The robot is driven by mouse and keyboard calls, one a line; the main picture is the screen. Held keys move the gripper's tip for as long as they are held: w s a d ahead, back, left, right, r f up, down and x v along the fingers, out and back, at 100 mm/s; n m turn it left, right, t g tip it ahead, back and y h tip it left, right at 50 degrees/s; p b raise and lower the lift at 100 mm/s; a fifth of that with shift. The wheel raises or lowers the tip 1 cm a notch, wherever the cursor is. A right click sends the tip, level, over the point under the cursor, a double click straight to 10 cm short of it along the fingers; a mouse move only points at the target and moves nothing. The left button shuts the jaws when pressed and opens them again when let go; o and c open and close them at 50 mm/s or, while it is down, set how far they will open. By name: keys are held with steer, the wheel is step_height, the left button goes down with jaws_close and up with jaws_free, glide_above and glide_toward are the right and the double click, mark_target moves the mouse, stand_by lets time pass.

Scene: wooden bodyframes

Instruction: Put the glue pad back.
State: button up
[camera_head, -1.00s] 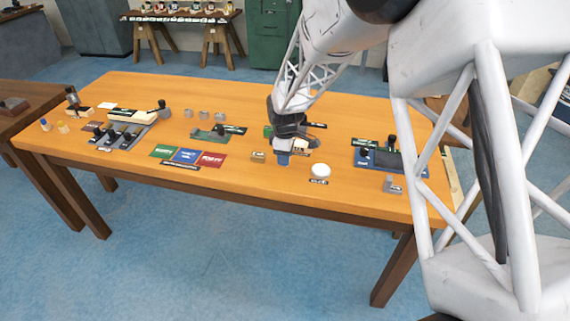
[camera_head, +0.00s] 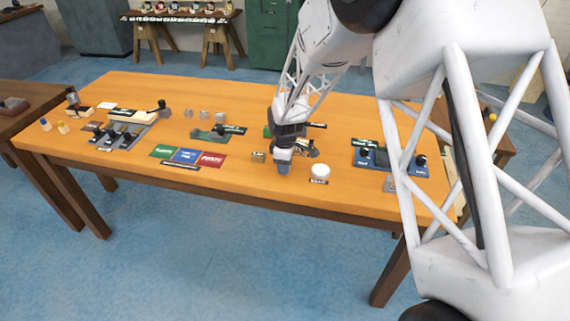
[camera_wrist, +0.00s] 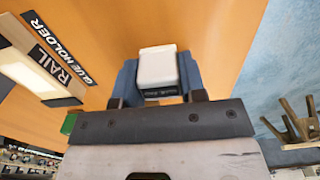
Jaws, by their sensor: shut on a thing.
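My gripper (camera_head: 283,168) is shut on a small white block with a dark lettered side (camera_wrist: 158,68), which looks like the glue pad; its lettering is too small to read. Its two blue-grey fingers clasp the block from both sides in the wrist view. The gripper is near the front middle of the table, and I cannot tell whether the block touches the tabletop. A black "GLUE HOLDER" label (camera_wrist: 62,52) lies to the left in the wrist view, beside a cream piece (camera_wrist: 28,76) and a "RAIL" label. A dark holder (camera_head: 308,150) is just right of my gripper.
A round white item (camera_head: 320,170) stands close to the right, and a small tan block (camera_head: 258,157) to the left. Green, blue and red cards (camera_head: 187,156) lie farther left. A blue tray (camera_head: 392,160) is at the right. The table's front edge is close.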

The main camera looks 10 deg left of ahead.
steer(key=o, duration=0.9)
steer(key=shift+r, duration=0.1)
step_height(320, 180, up, 12)
stand_by(0.3)
stand_by(0.5)
